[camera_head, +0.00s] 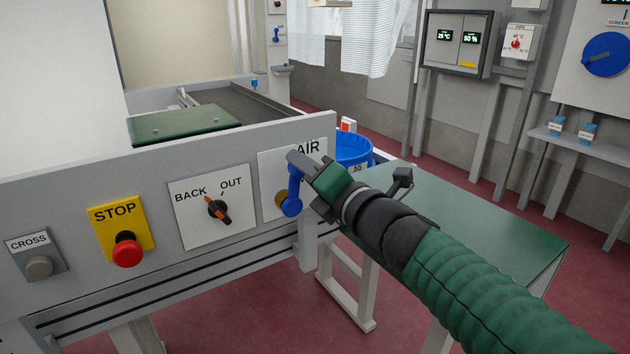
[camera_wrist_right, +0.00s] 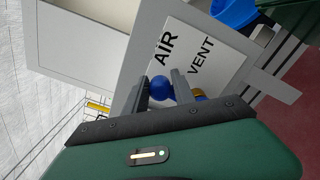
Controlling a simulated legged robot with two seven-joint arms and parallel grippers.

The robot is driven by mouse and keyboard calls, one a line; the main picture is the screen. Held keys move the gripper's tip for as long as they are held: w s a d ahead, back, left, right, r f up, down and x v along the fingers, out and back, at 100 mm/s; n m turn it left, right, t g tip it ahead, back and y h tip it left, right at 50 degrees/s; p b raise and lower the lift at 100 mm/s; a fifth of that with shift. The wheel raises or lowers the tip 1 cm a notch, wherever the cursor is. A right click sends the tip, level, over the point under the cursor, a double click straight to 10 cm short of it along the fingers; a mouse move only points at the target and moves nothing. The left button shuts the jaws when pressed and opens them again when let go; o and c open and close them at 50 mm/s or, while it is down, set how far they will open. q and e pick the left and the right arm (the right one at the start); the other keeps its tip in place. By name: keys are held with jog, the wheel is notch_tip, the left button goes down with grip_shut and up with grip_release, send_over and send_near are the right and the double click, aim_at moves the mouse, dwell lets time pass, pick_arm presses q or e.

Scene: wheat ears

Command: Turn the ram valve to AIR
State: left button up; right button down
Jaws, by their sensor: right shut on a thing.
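The ram valve is a blue lever (camera_head: 293,192) with a brass part beside it, on a white plate (camera_head: 268,168) on the grey panel. The lever stands roughly upright, its upper end at my right gripper (camera_head: 304,166). The label AIR shows above it; VENT is hidden in the head view. In the right wrist view, the lever's blue ball knob (camera_wrist_right: 161,88) sits between the two fingers of my right gripper (camera_wrist_right: 162,91), which is shut on it. The labels AIR and VENT show beyond the fingers. My left gripper is not in view.
Left of the valve are a BACK/OUT switch (camera_head: 218,209), a red STOP button (camera_head: 127,250) and a grey CROSS button (camera_head: 39,268). A blue tub (camera_head: 353,149) stands behind the plate's right edge. A green-topped table (camera_head: 500,235) lies under my right arm.

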jog(key=shift+s+a+f+n+b, duration=0.2)
jog(key=shift+s+a+n+b, duration=0.1)
jog(key=shift+a+n, duration=0.2)
jog(key=shift+s+a+f+n+b, duration=0.15)
jog(key=shift+s+a+n+b, duration=0.15)
jog(key=shift+a+n, duration=0.15)
jog(key=c, duration=1.5)
grip_release()
jog(key=o, duration=0.4)
jog(key=shift+d+r, duration=0.1)
jog(key=shift+r, duration=0.05)
